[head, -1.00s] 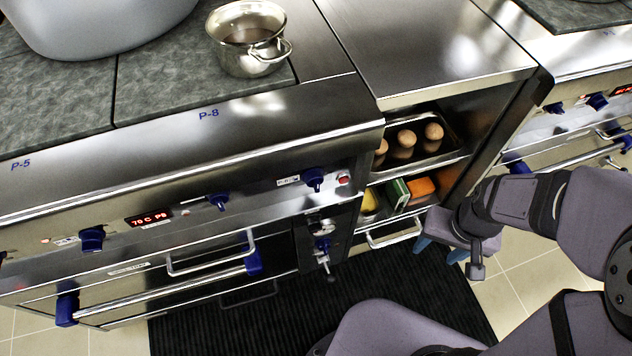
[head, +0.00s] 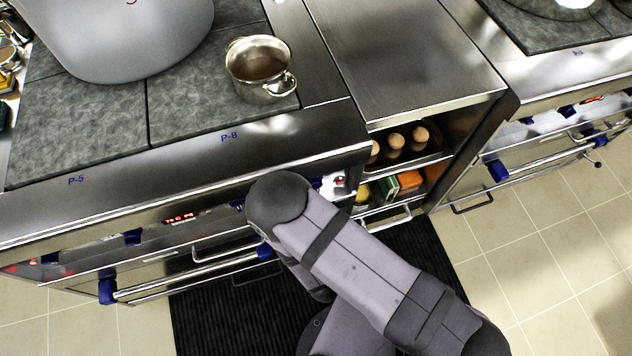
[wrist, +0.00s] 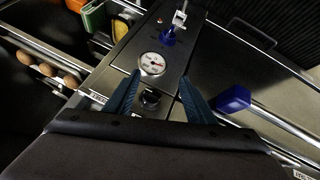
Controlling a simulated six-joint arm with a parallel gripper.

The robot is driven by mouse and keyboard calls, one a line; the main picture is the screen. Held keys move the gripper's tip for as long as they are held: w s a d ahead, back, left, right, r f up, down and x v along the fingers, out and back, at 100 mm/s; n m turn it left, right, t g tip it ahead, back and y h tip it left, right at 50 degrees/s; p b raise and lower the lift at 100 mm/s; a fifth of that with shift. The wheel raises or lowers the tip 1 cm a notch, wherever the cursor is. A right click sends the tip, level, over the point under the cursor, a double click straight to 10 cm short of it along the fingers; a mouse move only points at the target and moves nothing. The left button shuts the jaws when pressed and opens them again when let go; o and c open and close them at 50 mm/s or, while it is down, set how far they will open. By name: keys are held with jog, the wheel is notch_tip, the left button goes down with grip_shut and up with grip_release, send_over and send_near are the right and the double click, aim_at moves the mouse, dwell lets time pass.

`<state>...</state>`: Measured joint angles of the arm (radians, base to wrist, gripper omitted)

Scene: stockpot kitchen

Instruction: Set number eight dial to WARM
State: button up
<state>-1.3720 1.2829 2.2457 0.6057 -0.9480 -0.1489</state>
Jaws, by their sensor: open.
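The label P-8 (head: 229,137) is on the front edge of the hob, above a front panel with blue dials. One blue dial (head: 132,237) sits left of a red display (head: 180,218); another dial (head: 238,204) shows at the left edge of my arm. I cannot tell which is number eight, nor read a WARM mark. My gripper (wrist: 158,82) is open and empty in the wrist view. Its teal fingers stand either side of a black knob (wrist: 150,99), below a round gauge (wrist: 152,64); contact is unclear. In the head view my arm hides the gripper.
A steel pot (head: 259,68) stands on the P-8 plate. A blue-ended handle (wrist: 233,98) is close right of my fingers, and a blue valve knob (wrist: 168,37) lies beyond the gauge. Eggs (head: 396,141) sit on a shelf to the right.

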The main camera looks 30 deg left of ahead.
notch_tip(320, 180, up, 15)
jog(key=a+n+t+y+p, duration=0.1)
jog(key=n+t+y+p, duration=0.2)
jog(key=n+t, duration=0.3)
jog(key=shift+w+f+n+y+p, duration=0.15)
jog(key=shift+w+n+y+p, duration=0.25)
jog(key=shift+y, duration=0.5)
jog(key=shift+w+a, duration=0.1)
jog(key=p+x, duration=0.1)
jog(key=x, duration=0.6)
jog(key=shift+c, duration=0.4)
jog(key=c, duration=1)
